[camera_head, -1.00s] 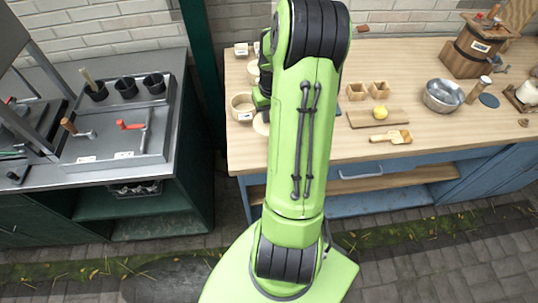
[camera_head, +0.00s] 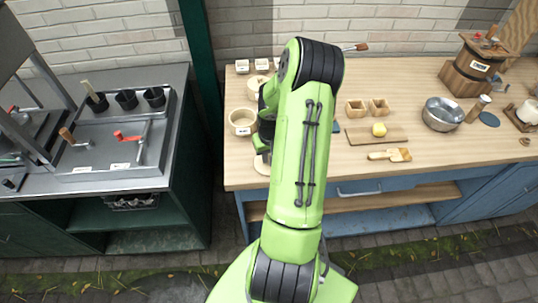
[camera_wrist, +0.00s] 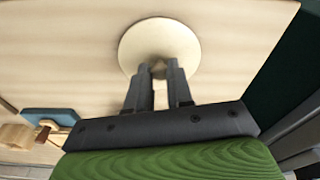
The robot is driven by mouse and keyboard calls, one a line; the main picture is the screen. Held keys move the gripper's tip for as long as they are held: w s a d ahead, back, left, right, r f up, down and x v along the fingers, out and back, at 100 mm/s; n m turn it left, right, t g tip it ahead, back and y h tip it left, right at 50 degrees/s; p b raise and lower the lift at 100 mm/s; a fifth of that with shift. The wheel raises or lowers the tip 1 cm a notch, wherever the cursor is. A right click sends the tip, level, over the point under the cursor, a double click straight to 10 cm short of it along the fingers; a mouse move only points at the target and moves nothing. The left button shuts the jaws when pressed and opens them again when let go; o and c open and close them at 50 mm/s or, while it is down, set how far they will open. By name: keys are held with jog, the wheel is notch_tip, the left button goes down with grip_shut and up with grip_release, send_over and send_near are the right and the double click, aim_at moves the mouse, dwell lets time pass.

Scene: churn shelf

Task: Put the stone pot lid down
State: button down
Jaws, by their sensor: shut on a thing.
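The stone pot lid is a round cream disc (camera_wrist: 172,40) in the wrist view. My gripper (camera_wrist: 160,70) is shut on its small central knob. In the head view, part of the lid (camera_head: 261,167) shows left of my arm, near the worktop's front left edge. Whether the lid touches the wood or hangs just above it, I cannot tell. A round cream pot (camera_head: 242,122) with a label stands behind the lid, apart from it. My arm hides most of my gripper in the head view.
The wooden worktop (camera_head: 350,172) has a cutting board (camera_head: 357,136) with a yellow fruit, a scoop (camera_head: 390,155) and a metal bowl (camera_head: 441,115) to the right. Small white containers stand at the back left. A round cream dish (camera_head: 255,88) sits behind the pot.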

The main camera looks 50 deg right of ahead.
jog(key=c, duration=1)
grip_release()
jog(key=shift+f, duration=0.15)
jog(key=w+a+r+n+p, duration=0.1)
jog(key=a+r, duration=0.2)
jog(key=r, duration=0.6)
jog(key=a+r+p, duration=0.1)
jog(key=a+r, duration=0.2)
jog(key=r, duration=0.6)
jog(key=a+r+n+t+h, duration=0.1)
jog(key=a+r, duration=0.2)
jog(key=a, duration=0.2)
jog(key=a+r+n, duration=0.2)
jog(key=a+r, duration=0.1)
jog(key=a, duration=0.3)
jog(key=s+a+r+n+t, duration=0.1)
jog(key=s+a, duration=0.2)
jog(key=a, duration=0.1)
jog(key=s+a+r+n+t+y, duration=0.1)
jog(key=s+a+r, duration=0.1)
jog(key=a, duration=0.3)
jog(key=s+a+r+n+t, duration=0.1)
jog(key=s+a+r, duration=0.1)
jog(key=s+a, duration=0.2)
jog(key=shift+s+a+r+y, duration=0.1)
jog(key=shift+s+a+y, duration=0.25)
jog(key=shift+y, duration=0.05)
